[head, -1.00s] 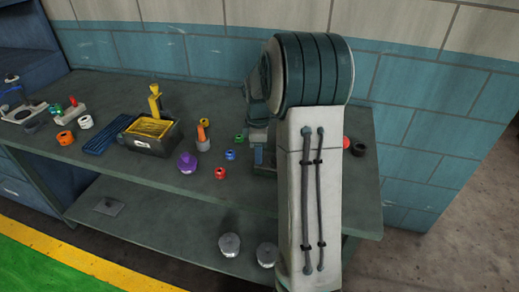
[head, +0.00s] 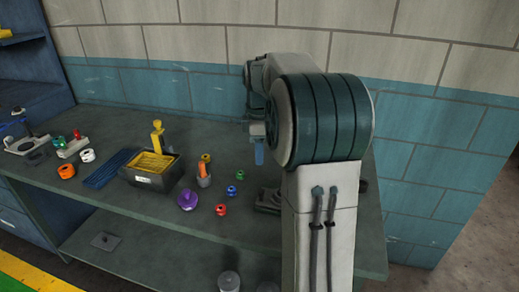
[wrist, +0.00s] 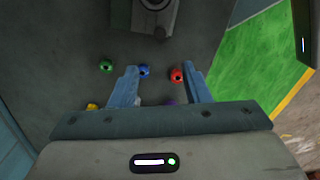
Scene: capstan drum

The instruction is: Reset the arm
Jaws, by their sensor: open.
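My gripper (wrist: 160,76) shows in the wrist view with its two blue fingers apart and nothing between them. In the head view my gripper (head: 259,149) hangs above the workbench (head: 230,262), and my own arm hides part of it. Below it, a dark grey fixture (head: 267,201) sits on the bench; in the wrist view a grey fixture (wrist: 146,20) lies beyond the fingertips. Small green (wrist: 106,66), blue (wrist: 144,71) and red (wrist: 176,75) ring-like pieces lie below the fingers, apart from them.
A black bin with yellow contents (head: 150,181), a purple piece (head: 187,200) and an orange-topped grey piece (head: 204,176) stand left of the arm. The tiled wall (head: 205,88) stands close behind. Air above the bench's left is clear.

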